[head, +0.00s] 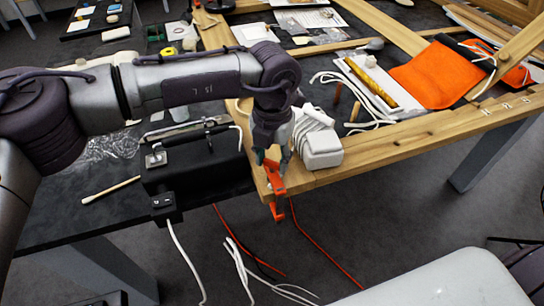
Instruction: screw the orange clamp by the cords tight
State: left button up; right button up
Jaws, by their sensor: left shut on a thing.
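The orange clamp (273,182) sits at the front corner of the wooden frame, with its lower end hanging below the edge. White cords (312,118) lie bundled on a white block just right of it. My left gripper (272,158) points down over the clamp's upper part and is shut on it. The fingers hide some of the clamp's top, and I cannot see how firmly the clamp presses on the wood. My right gripper is not in view.
The wooden frame (420,140) runs to the right, with an orange cloth (436,76) behind it. More white and red cords hang below the table edge. A pale surface (440,282) is at bottom right.

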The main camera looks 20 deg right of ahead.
aim_at(272, 161)
pick_arm(q)
jog(key=shift+f+m+b, duration=0.15)
jog(key=shift+m+b, duration=0.55)
jog(key=shift+b, duration=0.15)
jog(key=shift+m+b, duration=1.1)
jog(key=m+b, duration=0.2)
jog(key=m, duration=0.1)
jog(key=shift+m+b, duration=0.4)
jog(key=shift+m, duration=0.8)
jog(key=shift+r, duration=0.2)
jog(key=o, duration=1.1)
jog(key=shift+o, duration=0.2)
notch_tip(272, 161, up, 12)
